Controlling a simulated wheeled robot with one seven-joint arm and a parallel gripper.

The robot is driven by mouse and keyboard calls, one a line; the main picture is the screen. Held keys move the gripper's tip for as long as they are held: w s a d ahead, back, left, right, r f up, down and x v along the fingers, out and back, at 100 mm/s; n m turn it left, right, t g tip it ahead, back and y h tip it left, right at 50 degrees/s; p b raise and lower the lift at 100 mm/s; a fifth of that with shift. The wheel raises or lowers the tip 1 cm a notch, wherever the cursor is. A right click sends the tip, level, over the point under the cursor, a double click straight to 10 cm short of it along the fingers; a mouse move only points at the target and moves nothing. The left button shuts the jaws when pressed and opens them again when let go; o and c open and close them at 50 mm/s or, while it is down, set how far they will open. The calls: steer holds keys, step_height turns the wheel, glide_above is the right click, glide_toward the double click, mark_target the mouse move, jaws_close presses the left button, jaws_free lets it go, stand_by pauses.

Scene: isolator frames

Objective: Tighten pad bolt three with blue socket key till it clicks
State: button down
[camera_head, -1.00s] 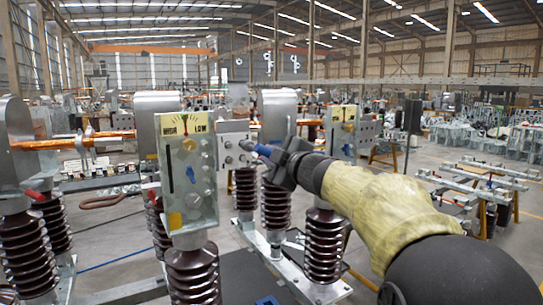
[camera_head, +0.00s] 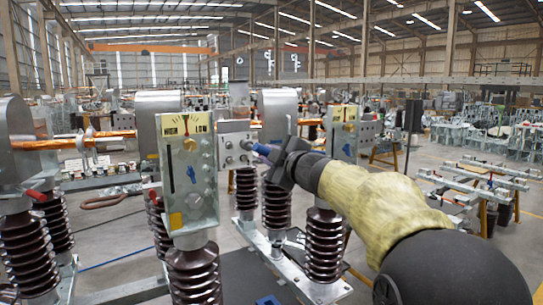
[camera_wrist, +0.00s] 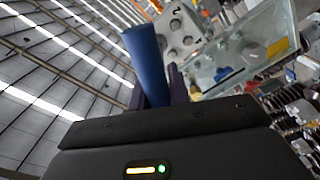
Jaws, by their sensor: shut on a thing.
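My gripper (camera_head: 277,156) is shut on the blue socket key (camera_head: 262,149), which points left at the grey terminal pad (camera_head: 236,139). The key's tip is at the pad's upper right bolt; I cannot tell if it is fully seated. The key's end hides part of the bolt area.
A glassy panel with a yellow HIGH/LOW dial (camera_head: 187,127) stands left of the pad, and a similar panel (camera_head: 343,133) stands behind my gripper. Brown ribbed insulators (camera_head: 323,245) stand below on a metal frame. A copper bar (camera_head: 75,142) lies left.

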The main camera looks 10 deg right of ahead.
steer(key=shift+w+a, duration=0.2)
steer(key=shift+w, duration=0.45)
stand_by(0.3)
steer(key=shift+p, duration=0.4)
steer(key=shift+s+r+m+p, duration=0.2)
steer(key=shift+m+p, duration=0.15)
steer(key=shift+m, duration=0.15)
steer(key=shift+w+f+m+p, duration=0.15)
steer(key=shift+w+m+p, duration=0.05)
steer(key=shift+m+p, duration=1.1)
steer(key=shift+m, duration=0.2)
steer(key=shift+m+p, duration=2)
steer(key=shift+m, duration=0.2)
steer(key=shift+m+p, duration=0.3)
steer(key=shift+p, duration=0.05)
steer(key=shift+m+p, duration=0.65)
steer(key=shift+m, duration=0.15)
